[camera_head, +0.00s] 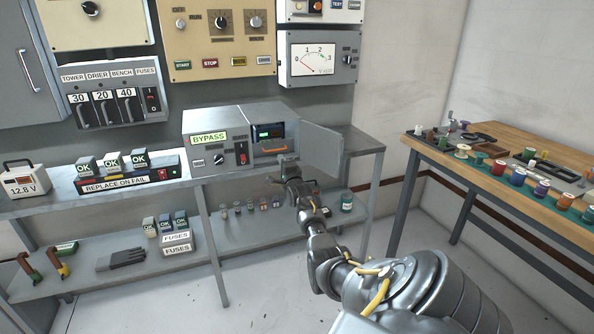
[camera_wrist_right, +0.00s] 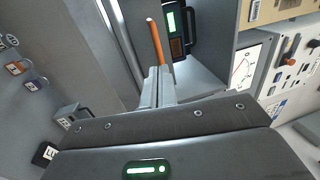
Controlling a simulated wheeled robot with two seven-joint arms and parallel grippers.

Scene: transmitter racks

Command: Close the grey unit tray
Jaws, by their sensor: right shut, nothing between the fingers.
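The grey unit (camera_head: 236,119) stands on the grey bench with a green BYPASS label on its front. Its hinged door (camera_head: 322,150) stands open to the right. In the door opening is the grey unit tray, with an orange handle (camera_head: 274,150) along its front; the handle also shows in the right wrist view (camera_wrist_right: 155,42). How far the tray stands out is hard to tell. My right gripper (camera_head: 284,162) is shut and empty, in front of the tray close to the handle; its fingers show in the wrist view (camera_wrist_right: 158,78). Whether they touch is unclear. My left gripper is out of view.
The bench (camera_head: 363,142) is free right of the unit. A REPLACE ON FAIL box (camera_head: 110,184) and a 12.8 V battery (camera_head: 24,180) stand on its left. A wooden table (camera_head: 470,168) with spools stands right.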

